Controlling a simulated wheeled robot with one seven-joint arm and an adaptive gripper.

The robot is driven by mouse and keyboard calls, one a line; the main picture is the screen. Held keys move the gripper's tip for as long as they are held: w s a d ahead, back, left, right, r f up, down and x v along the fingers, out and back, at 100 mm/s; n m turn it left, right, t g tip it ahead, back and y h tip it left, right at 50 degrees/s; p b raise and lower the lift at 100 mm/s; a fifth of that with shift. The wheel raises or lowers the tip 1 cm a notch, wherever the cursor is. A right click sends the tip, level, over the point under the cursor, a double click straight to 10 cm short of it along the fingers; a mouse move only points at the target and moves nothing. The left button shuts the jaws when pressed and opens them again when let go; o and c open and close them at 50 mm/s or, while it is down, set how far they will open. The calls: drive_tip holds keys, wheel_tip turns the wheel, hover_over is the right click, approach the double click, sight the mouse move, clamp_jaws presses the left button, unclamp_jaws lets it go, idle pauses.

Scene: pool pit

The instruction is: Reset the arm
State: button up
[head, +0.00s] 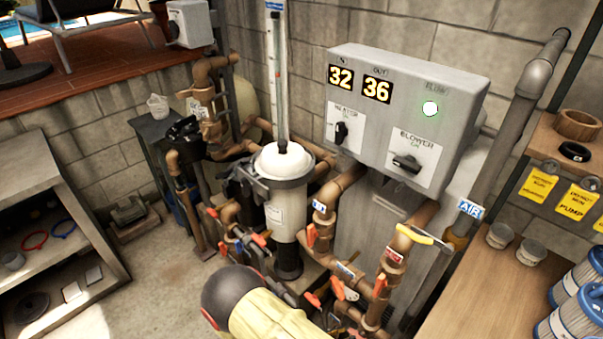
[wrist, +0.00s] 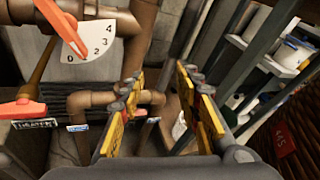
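My gripper (wrist: 161,84) shows in the wrist view with its two yellow-padded fingers spread apart. Nothing shows between the fingers; pipes and dark gaps lie beyond them. A white dial (wrist: 92,42) marked 0 to 4 with an orange pointer is at the upper left of that view, left of the fingers. In the head view, part of my arm (head: 262,310) rises at the bottom middle, in front of the pipes. My gripper's fingers cannot be made out in the head view.
The grey control box (head: 400,110) shows 32 and 36 above two black knobs. Brown pipes with orange valve handles (head: 312,236) crowd around the white filter canister (head: 283,200). A shelf (head: 30,175) stands left; a wooden bench (head: 480,290) with blue cartridges is right.

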drive_tip(key=s+a+r+m+g+y, duration=0.1)
drive_tip(key=s+r+m+g+y, duration=0.25)
drive_tip(key=r+m, duration=0.35)
drive_tip(key=s+r+m+g+y, duration=0.2)
drive_tip(key=r+m+y, duration=0.3)
drive_tip(key=r, duration=0.4)
drive_tip(key=s+a+r+m+g+y, duration=0.1)
drive_tip(key=s+r+m+g+y, duration=0.15)
drive_tip(key=r+m, duration=0.5)
drive_tip(key=d+r+m+t+y, duration=0.1)
drive_tip(key=d+r+m+t, duration=0.2)
drive_tip(key=r, duration=0.7)
drive_tip(key=s+d+r+m+t+y, duration=0.1)
drive_tip(key=d+r+m+t+y, duration=0.1)
drive_tip(key=r, duration=0.8)
drive_tip(key=d+m+t, duration=0.1)
drive_tip(key=d+t, duration=0.1)
drive_tip(key=d, duration=0.1)
drive_tip(key=shift+s+r+m+t, duration=0.15)
drive_tip(key=shift+s+m+t, duration=0.15)
drive_tip(key=shift+m+t, duration=0.1)
idle(3.0)
